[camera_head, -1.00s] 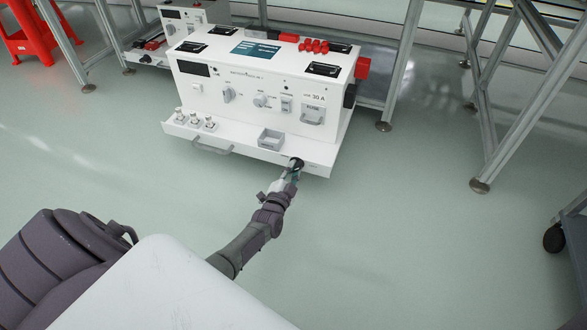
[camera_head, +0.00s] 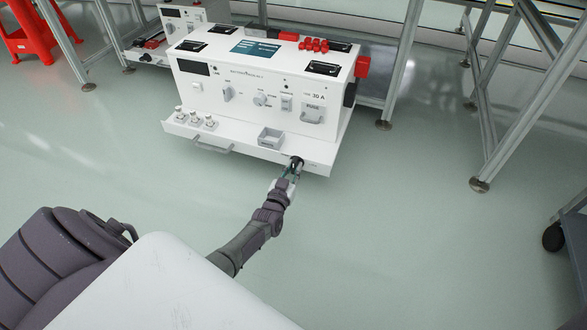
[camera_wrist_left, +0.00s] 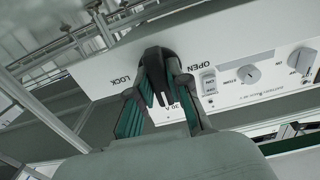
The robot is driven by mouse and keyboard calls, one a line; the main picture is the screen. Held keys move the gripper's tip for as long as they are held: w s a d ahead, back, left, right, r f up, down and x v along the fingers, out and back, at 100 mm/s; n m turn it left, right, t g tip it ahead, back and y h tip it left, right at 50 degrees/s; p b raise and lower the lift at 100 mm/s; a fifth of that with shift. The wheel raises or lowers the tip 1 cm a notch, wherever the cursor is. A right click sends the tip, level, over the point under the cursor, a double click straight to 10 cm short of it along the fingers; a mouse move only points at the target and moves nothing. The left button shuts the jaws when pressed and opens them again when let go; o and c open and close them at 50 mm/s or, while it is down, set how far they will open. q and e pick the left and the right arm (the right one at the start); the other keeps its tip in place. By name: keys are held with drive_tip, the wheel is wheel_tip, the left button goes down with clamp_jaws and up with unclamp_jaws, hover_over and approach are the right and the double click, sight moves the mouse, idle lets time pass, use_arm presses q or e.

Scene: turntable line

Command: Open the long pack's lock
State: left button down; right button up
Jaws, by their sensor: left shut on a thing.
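The long pack (camera_head: 262,92) is a white box on the floor with a front ledge, switches and dials. Its lock is a black knob (camera_head: 297,160) at the right end of the ledge's front face. In the left wrist view the black knob (camera_wrist_left: 158,62) sits between the printed words LOCK, at picture left, and OPEN, at picture right. My left gripper (camera_head: 294,170) is shut on this knob, its teal-padded fingers on either side of it. The fingers partly hide the knob, and I cannot tell exactly which word it points to. My right gripper is not in view.
A second white unit (camera_head: 183,18) stands behind at the left. Metal frame legs (camera_head: 403,65) rise behind and to the right. The floor in front is clear.

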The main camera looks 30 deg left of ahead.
use_arm(q)
drive_tip(key=shift+f, duration=0.1)
idle(0.5)
drive_tip(key=c, duration=1.1)
unclamp_jaws()
drive_tip(key=v, duration=0.7)
drive_tip(key=shift+s, duration=0.3)
